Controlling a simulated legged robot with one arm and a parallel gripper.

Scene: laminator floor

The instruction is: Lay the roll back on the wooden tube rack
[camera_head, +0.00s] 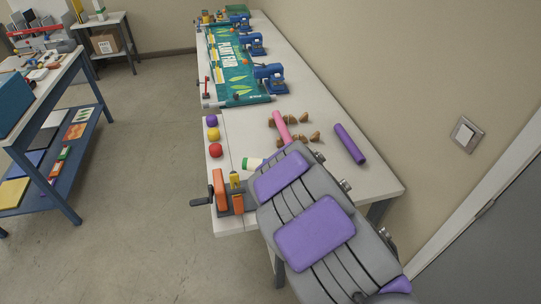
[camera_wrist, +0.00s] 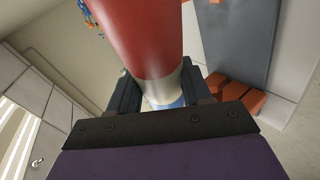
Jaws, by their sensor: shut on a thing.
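The wooden tube rack (camera_head: 302,138), several small brown wooden pieces, stands on the long white table. A pink roll (camera_head: 281,127) lies across its left part. A purple roll (camera_head: 350,143) lies at an angle on the table right of the rack. In the wrist view my gripper (camera_wrist: 160,92) is shut on a red roll (camera_wrist: 140,35) with a pale band and a blue part below. In the head view my grey arm with purple pads hides the gripper. A white cylinder with a green end (camera_head: 252,164) shows at the arm's left side; I cannot tell what it belongs to.
Yellow (camera_head: 213,134), red (camera_head: 215,151) and purple (camera_head: 211,120) balls line the table's left edge. An orange clamp with a crank (camera_head: 220,190) stands at the near left corner. Blue presses (camera_head: 270,78) and a green banner (camera_head: 229,60) fill the far part. The wall is close on the right.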

